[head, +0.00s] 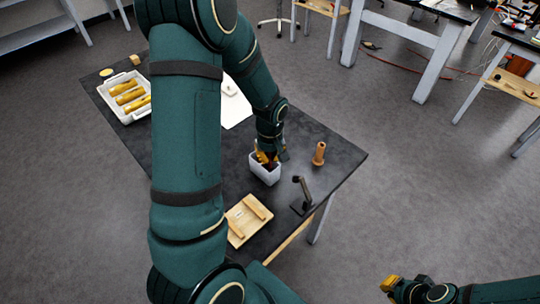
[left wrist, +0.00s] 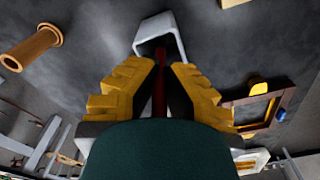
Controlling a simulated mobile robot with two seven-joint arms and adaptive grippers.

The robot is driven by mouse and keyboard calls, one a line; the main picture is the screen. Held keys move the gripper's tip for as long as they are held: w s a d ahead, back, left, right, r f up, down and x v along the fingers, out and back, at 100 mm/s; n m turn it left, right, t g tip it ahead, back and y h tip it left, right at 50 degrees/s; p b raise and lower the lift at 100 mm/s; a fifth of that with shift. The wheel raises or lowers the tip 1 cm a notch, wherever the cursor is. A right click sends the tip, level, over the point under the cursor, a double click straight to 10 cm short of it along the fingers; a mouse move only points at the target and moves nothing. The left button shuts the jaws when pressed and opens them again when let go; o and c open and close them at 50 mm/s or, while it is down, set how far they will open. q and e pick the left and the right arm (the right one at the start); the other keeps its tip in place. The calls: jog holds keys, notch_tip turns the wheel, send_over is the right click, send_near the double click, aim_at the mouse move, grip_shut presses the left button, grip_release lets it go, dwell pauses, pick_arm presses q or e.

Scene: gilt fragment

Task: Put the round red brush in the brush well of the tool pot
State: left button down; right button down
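The tool pot (head: 266,175) is a small white container standing on the dark table. It also shows in the left wrist view (left wrist: 152,27), with its dark opening facing my fingers. The red brush (left wrist: 161,58) is a thin dark red shaft between my left fingers, with its far end at the pot's opening; which well it is in I cannot tell. My left gripper (left wrist: 160,68) has its yellow fingers apart, with gaps on both sides of the shaft. In the head view it is right over the pot (head: 265,157). My right gripper (head: 390,284) is at the lower right, away from the table.
A wooden peg (head: 319,153) and a black stand (head: 301,196) are right of the pot. A wooden tray (head: 236,239) lies in front. A white bin (head: 111,104) with yellow rolls stands far left, and a white sheet (head: 234,108) lies behind my arm.

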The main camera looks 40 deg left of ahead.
pick_arm(q)
jog(key=shift+f, duration=0.15)
jog(key=c, duration=1.1)
grip_release()
jog(key=shift+c, duration=0.2)
jog(key=shift+r, duration=0.3)
jog(key=r, duration=0.4)
jog(key=r+p, duration=0.1)
jog(key=r, duration=0.7)
jog(key=shift+s+d, duration=0.15)
jog(key=shift+s, duration=0.1)
jog(key=shift+s+f, duration=0.1)
jog(key=shift+f, duration=0.05)
